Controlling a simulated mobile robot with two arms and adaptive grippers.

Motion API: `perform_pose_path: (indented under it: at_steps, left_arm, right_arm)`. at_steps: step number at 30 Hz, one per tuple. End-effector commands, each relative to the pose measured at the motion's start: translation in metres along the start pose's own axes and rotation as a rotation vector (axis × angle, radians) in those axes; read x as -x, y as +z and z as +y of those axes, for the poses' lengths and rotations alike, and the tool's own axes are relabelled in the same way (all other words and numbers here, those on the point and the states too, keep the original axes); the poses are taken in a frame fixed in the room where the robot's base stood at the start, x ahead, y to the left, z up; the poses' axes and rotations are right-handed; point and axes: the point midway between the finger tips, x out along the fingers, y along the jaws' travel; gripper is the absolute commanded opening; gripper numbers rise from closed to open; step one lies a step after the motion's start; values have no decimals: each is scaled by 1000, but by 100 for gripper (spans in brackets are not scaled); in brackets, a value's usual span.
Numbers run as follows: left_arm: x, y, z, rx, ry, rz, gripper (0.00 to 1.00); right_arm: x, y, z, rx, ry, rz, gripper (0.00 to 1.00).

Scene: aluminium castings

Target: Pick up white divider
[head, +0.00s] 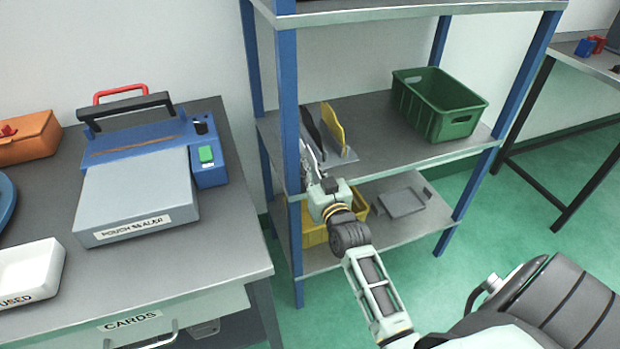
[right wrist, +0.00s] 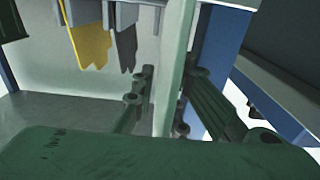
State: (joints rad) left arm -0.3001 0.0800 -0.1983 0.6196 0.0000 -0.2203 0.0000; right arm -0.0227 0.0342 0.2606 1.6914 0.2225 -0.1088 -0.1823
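A pale panel, which looks like the white divider (right wrist: 174,70), stands nearly edge-on between the fingers of my right gripper (right wrist: 172,76) in the right wrist view. A narrow gap shows beside each finger, so the fingers look open around it. In the head view my right gripper (head: 310,163) is at the left end of the middle shelf, beside the blue post. The divider is not clear there, hidden behind the post and gripper. My left gripper is not in view.
A yellow divider (head: 333,130) and a black divider (head: 312,130) stand upright in a grey rack (head: 345,157) close to the gripper. A green crate (head: 465,125) is to the right on the same shelf (head: 385,150). A blue post (head: 288,110) stands close at the left.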

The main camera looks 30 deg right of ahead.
Motion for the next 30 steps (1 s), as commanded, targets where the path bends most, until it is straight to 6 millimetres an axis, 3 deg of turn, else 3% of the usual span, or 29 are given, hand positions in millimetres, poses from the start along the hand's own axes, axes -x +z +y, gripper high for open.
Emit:
perform_pose_path:
  at_steps: [8, 12, 30]
  left_arm:
    - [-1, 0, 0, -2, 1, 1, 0]
    - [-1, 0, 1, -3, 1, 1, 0]
    - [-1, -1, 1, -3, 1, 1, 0]
  right_arm:
    - [-3, -1, 0, 0, 1, -1, 12]
    - [-3, -1, 0, 0, 1, 0, 0]
    - [-3, -4, 0, 0, 0, 1, 0]
